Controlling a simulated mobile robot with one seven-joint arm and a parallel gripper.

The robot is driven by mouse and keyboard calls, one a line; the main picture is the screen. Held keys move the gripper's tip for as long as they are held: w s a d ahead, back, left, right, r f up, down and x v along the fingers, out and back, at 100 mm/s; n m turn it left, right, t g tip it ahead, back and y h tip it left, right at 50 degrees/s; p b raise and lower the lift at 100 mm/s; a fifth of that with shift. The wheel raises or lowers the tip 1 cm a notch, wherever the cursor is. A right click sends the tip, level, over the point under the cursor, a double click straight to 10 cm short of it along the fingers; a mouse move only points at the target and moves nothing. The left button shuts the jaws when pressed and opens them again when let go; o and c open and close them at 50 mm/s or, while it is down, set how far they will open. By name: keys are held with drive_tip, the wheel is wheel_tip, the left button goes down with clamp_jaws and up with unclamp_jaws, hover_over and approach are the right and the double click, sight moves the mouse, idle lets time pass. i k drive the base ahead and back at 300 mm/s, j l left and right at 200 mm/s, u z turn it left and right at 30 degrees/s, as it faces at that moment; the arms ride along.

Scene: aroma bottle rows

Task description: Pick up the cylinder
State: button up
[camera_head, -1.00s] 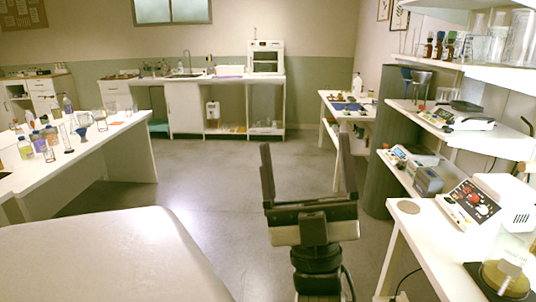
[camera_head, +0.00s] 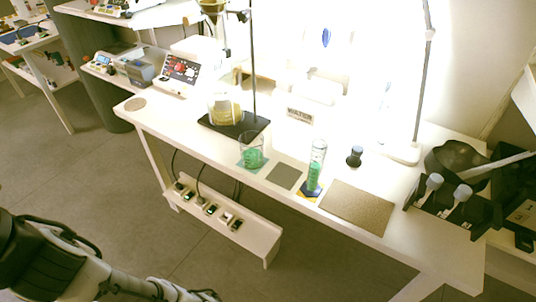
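A tall clear cylinder (camera_head: 317,160) with green contents in its lower part stands upright on a small blue and orange mat near the front edge of the white bench (camera_head: 215,150). A wider glass beaker (camera_head: 251,152) with green contents stands to its left on a green mat. My arm shows at the lower left, well apart from the bench. Its gripper is not visible in the current view.
A stand with a dark base (camera_head: 234,124) and a yellowish flask (camera_head: 224,109) are left of the beaker. A grey square (camera_head: 285,176) lies between beaker and cylinder. A speckled mat (camera_head: 357,207) and small dark-topped bottle (camera_head: 355,156) are right. Floor before the bench is open.

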sight(310, 188)
drive_tip(key=k+j+z, duration=0.1)
drive_tip(key=z, duration=0.3)
drive_tip(key=k+j+z, duration=0.15)
drive_tip(key=z, duration=0.2)
drive_tip(key=k+j+z, duration=0.1)
drive_tip(key=z, duration=0.3)
